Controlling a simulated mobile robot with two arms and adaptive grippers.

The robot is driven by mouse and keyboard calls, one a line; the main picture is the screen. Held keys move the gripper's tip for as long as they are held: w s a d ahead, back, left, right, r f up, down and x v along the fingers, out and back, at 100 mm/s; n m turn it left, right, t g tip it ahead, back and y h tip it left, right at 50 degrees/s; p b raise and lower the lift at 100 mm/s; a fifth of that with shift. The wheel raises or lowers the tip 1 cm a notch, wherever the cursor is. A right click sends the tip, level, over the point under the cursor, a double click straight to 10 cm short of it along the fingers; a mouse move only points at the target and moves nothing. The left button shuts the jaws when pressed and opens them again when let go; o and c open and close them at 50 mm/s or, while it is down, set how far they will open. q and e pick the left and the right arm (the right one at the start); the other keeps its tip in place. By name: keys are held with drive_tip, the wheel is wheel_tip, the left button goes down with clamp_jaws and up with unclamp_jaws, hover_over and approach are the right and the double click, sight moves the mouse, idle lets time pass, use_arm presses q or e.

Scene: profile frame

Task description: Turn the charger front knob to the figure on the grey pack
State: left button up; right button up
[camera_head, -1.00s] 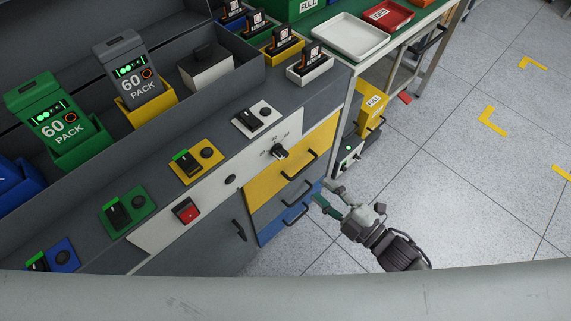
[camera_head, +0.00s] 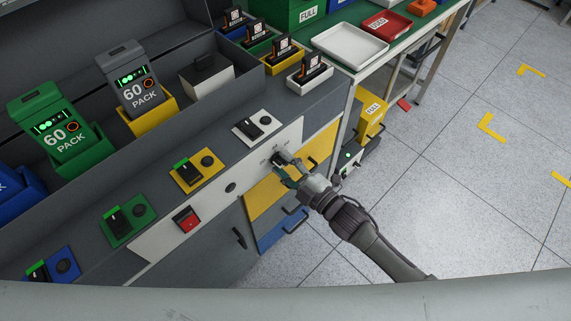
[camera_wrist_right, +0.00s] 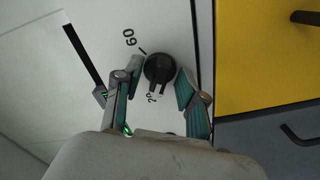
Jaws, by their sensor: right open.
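The charger's black front knob (camera_head: 276,158) sits on the white front panel (camera_head: 215,195). In the right wrist view the knob (camera_wrist_right: 158,68) lies between the two fingers of my right gripper (camera_wrist_right: 160,78), which is open with gaps to it. Printed figures show around it: 60 at upper left and one like 20 below. I cannot tell where its pointer stands. In the head view my right gripper (camera_head: 285,168) is at the knob and partly hides its scale. The grey pack (camera_head: 132,85) stands in a yellow holder and reads 60. My left gripper is out of view.
A green pack (camera_head: 58,125) also reads 60. A red switch (camera_head: 186,219) is left along the panel. Yellow drawers (camera_head: 272,196) with black handles lie below and right of the knob. Open floor (camera_head: 440,180) is at right.

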clamp_jaws()
